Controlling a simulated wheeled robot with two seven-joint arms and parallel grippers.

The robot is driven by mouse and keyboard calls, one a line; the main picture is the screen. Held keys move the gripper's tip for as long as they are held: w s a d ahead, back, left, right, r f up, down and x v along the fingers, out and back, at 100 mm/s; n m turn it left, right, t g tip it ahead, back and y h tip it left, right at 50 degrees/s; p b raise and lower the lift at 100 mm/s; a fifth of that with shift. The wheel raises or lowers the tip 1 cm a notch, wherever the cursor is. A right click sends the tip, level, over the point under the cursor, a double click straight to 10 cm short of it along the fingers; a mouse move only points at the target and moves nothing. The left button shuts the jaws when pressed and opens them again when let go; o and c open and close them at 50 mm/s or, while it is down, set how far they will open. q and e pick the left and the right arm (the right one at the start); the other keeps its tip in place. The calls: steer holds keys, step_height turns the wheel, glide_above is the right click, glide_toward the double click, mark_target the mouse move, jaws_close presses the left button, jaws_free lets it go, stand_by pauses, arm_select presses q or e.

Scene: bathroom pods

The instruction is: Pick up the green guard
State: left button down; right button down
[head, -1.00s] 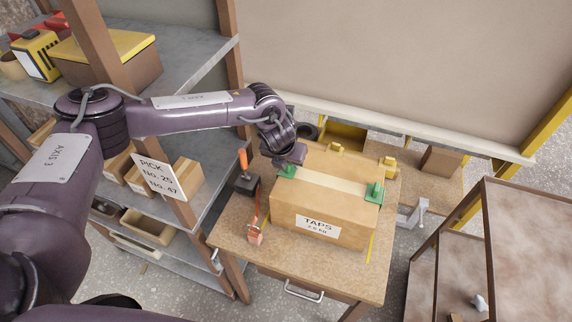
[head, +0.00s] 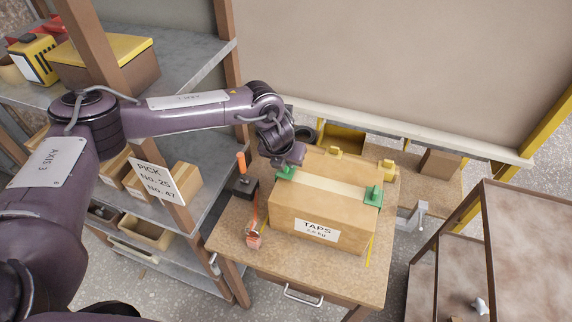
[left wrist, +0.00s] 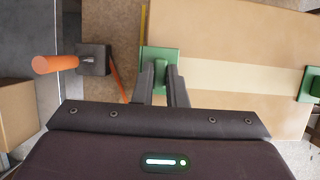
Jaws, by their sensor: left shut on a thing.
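A green guard (head: 287,173) sits on the left upper edge of the cardboard box labelled TAPS (head: 325,205). It also shows in the left wrist view (left wrist: 160,55), between my fingers. My left gripper (left wrist: 165,82) is shut on the upright tab of this guard, and the guard still lies against the box edge. In the head view my left gripper (head: 290,160) partly covers it. A second green guard (head: 372,195) sits on the box's right edge and shows in the left wrist view (left wrist: 311,85). My right gripper is not in view.
The box stands on a brown worktable (head: 240,235). An orange-handled tool with a dark base (head: 243,185) stands left of the box. Grey shelves (head: 190,75) rise at the left, and a brown rack (head: 500,230) stands at the right.

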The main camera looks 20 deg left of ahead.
arm_select(q)
step_height(320, 180, up, 26)
steer(key=p, duration=0.4)
stand_by(0.7)
steer(key=shift+f, duration=0.15)
